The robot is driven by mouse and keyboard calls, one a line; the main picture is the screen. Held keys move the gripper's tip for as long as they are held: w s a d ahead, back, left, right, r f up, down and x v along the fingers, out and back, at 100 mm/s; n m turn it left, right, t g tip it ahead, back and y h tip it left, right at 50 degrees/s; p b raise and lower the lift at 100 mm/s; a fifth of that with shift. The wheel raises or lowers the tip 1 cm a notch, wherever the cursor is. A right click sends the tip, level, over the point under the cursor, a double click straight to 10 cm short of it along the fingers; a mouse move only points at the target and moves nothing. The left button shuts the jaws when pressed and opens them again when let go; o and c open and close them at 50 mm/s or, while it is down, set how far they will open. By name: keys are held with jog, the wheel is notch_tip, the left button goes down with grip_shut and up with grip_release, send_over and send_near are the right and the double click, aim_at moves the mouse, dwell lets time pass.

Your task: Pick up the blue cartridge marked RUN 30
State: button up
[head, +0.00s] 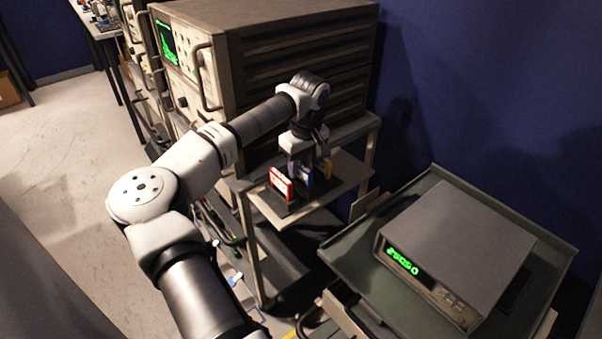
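A red and white cartridge (281,184) stands at the near left end. A blue cartridge (304,179) is behind it to the right, partly hidden by my gripper. Its marking is too small to read. A cartridge with an orange-yellow part (328,169) is farther right. My gripper (307,168) points down over the holder, with its fingers at the height of the blue cartridge. I cannot tell whether the fingers touch or close on it.
A grey box with a green digital display (455,250) sits on a green tray (350,250) at the right. A dark blue wall (480,90) is behind. Floor at the left is clear.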

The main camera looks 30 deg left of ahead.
jog(key=shift+a+f, duration=0.1)
jog(key=shift+f, duration=0.5)
grip_shut()
jog(key=shift+r, duration=0.1)
